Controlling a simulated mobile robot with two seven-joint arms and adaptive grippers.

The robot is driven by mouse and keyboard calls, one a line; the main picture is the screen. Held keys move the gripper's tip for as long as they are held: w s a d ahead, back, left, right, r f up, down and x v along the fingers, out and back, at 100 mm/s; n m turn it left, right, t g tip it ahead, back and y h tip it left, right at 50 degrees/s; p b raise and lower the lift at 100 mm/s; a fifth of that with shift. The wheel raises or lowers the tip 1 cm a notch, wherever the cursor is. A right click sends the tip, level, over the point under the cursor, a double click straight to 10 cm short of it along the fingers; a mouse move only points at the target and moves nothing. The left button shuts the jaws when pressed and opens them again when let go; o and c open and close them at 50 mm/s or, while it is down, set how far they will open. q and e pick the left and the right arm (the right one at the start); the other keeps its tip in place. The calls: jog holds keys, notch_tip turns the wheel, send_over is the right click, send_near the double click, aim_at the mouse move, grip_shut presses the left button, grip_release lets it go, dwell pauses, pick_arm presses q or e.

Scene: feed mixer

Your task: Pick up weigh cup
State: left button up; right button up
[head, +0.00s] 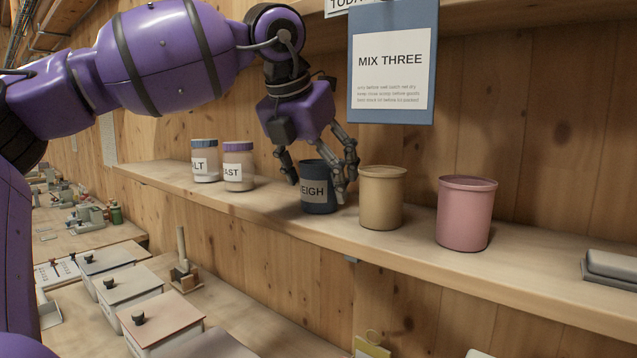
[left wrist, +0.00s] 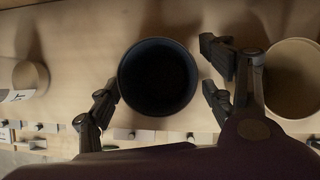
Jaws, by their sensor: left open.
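The weigh cup (head: 320,196) is a dark blue cup with a tan label reading "EIGH", standing upright on the wooden shelf. In the left wrist view, I look straight down into the cup (left wrist: 158,77), and it looks empty and dark inside. My left gripper (head: 318,182) is above and around the cup, its fingers pointing down on either side of it. In the left wrist view, the open fingers of the gripper (left wrist: 160,104) flank the cup with a gap on each side. My right gripper is not in view.
A tan cup (head: 381,198) stands close right of the weigh cup, near one finger. A pink cup (head: 466,213) is further right. Two labelled jars (head: 205,161) (head: 238,166) stand left. A blue-backed "MIX THREE" sign (head: 391,66) hangs above. Lidded bins (head: 161,322) sit below the shelf (head: 280,215).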

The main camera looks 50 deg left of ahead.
pick_arm(q)
jog(key=shift+w+a+f, duration=0.15)
jog(key=shift+w+f, duration=0.2)
jog(key=shift+f, duration=0.25)
jog(key=c, duration=1.1)
jog(key=shift+o, duration=0.2)
jog(key=shift+r, duration=0.15)
